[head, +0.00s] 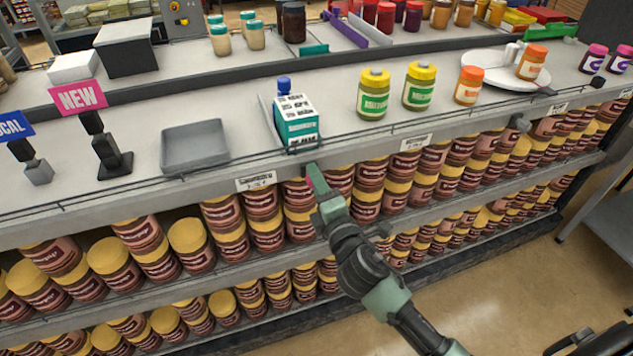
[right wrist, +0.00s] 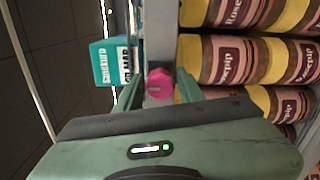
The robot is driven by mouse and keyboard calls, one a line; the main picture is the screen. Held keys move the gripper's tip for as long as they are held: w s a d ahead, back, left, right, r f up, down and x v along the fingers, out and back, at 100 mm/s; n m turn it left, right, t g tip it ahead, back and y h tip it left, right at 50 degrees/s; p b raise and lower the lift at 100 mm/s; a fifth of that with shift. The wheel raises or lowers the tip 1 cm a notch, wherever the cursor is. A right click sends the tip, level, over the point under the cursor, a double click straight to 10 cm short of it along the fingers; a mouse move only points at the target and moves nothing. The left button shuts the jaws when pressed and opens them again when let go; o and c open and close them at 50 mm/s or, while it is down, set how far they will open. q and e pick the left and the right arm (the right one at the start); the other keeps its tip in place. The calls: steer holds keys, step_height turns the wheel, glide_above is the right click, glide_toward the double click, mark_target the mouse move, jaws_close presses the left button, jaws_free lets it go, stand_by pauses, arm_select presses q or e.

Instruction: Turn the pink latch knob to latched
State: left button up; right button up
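The pink latch knob (right wrist: 160,84) shows in the right wrist view on the grey front edge of the shelf, near the teal-and-white carton (right wrist: 110,62). My right gripper (right wrist: 158,92) has its fingers apart, one on each side of the knob, with visible gaps. I cannot tell how far the fingertips reach along it. In the head view my right gripper (head: 316,182) is at the shelf edge below the carton (head: 296,120), and the knob is mostly hidden there. The knob's turned position is hard to read. My left gripper is not in view.
Jars with yellow lids (head: 373,94) and orange-lidded bottles (head: 468,85) stand right of the carton. A grey tray (head: 195,147) and a pink NEW sign (head: 78,97) are to its left. Brown jars (head: 265,226) fill the shelves below. The floor (head: 520,270) at right is partly clear.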

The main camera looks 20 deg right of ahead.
steer(key=shift+o, duration=0.5)
steer(key=s+b, duration=0.1)
steer(key=s, duration=0.7)
steer(key=shift+d, duration=0.2)
